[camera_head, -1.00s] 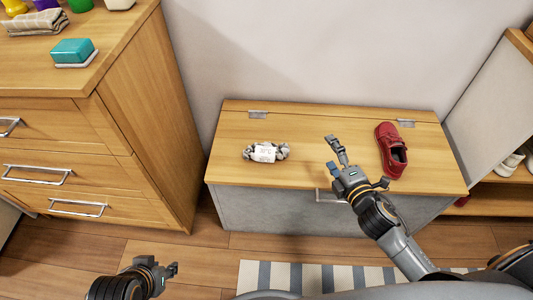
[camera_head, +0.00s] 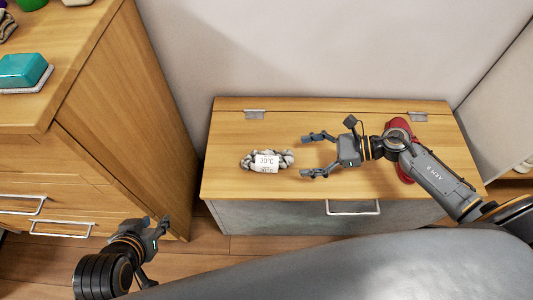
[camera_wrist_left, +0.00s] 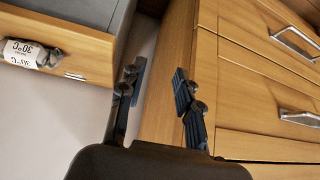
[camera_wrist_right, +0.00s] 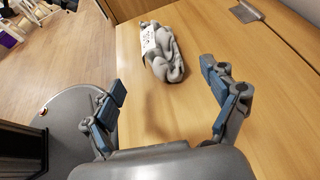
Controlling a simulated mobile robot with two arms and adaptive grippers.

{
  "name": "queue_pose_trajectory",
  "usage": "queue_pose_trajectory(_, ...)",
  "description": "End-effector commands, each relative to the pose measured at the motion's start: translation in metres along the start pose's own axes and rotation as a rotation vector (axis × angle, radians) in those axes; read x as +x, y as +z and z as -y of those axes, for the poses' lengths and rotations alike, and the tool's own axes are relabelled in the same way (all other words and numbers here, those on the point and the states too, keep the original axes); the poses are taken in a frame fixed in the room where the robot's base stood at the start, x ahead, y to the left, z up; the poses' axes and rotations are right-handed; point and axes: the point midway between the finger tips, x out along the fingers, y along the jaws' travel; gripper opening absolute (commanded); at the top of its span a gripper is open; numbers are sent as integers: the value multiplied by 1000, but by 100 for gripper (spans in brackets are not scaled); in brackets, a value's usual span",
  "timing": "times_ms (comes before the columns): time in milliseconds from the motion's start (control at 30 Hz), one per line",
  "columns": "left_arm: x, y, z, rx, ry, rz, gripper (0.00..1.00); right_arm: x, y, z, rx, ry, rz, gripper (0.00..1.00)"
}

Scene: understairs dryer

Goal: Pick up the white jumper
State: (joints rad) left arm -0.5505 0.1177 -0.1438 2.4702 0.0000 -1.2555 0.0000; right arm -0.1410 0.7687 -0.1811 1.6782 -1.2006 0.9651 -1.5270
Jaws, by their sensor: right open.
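A small crumpled grey-and-white knitted bundle (camera_head: 283,160) lies on the wooden top of the low bench, left of its middle. It has a white label marked 30°C and is the only thing in view that could be the white jumper. My right gripper (camera_head: 305,156) is open and empty just right of the bundle, with its fingers pointing left at it. In the right wrist view the bundle (camera_wrist_right: 165,58) lies just beyond and between the spread fingertips. My left gripper (camera_wrist_left: 158,76) is open and empty, low in front of the drawer chest and apart from the bundle.
The bench (camera_head: 230,180) has metal hinges at the back and a front handle (camera_head: 352,208). A red shoe (camera_head: 404,168) stands at its right, partly hidden by my right arm. A wooden drawer chest (camera_head: 110,110) with a teal soap bar (camera_head: 22,70) on it rises at the left.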

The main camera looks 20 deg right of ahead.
Motion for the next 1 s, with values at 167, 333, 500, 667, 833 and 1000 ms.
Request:
queue_pose_trajectory(167,4,-14,-2,1,4,-70,34,37,1,1,1,-1,6,86)
queue_pose_trajectory(333,4,-23,-3,2,6,-109,34,55,1,0,2,-1,4,86)
queue_pose_trajectory(500,4,-27,-3,2,7,-130,34,68,4,0,2,-2,6,86)
queue_pose_trajectory(667,5,-36,-4,3,9,-175,34,93,8,0,3,-2,6,86)
queue_pose_trajectory(833,5,-48,-6,4,12,-229,34,108,8,-1,3,-2,4,86)
queue_pose_trajectory(1000,4,-49,-6,4,13,-233,34,109,8,-1,3,-2,3,86)
